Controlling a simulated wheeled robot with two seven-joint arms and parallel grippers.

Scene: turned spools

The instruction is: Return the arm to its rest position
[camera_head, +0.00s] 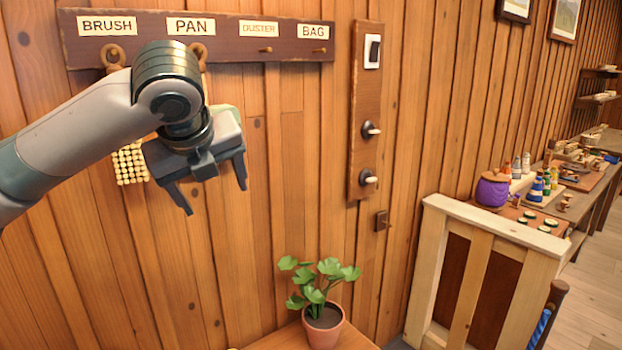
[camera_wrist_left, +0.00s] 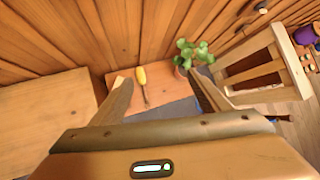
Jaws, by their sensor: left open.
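My left gripper (camera_head: 215,198) is open and empty in the head view, raised in front of the plank wall below the peg rail. Its fingers point down. Its two fingers also show in the left wrist view (camera_wrist_left: 158,80), apart with nothing between them. My left arm (camera_head: 80,140) comes in from the left and hides part of what hangs behind it. My right gripper is not in view.
A peg rail (camera_head: 230,40) reads BRUSH, PAN, DUSTER, BAG. A brush (camera_head: 130,165) hangs there; the DUSTER and BAG pegs look bare. A potted plant (camera_head: 323,325) and a yellow-handled tool (camera_wrist_left: 141,77) are on the small table (camera_wrist_left: 122,72). A wooden gate (camera_head: 480,270) stands right.

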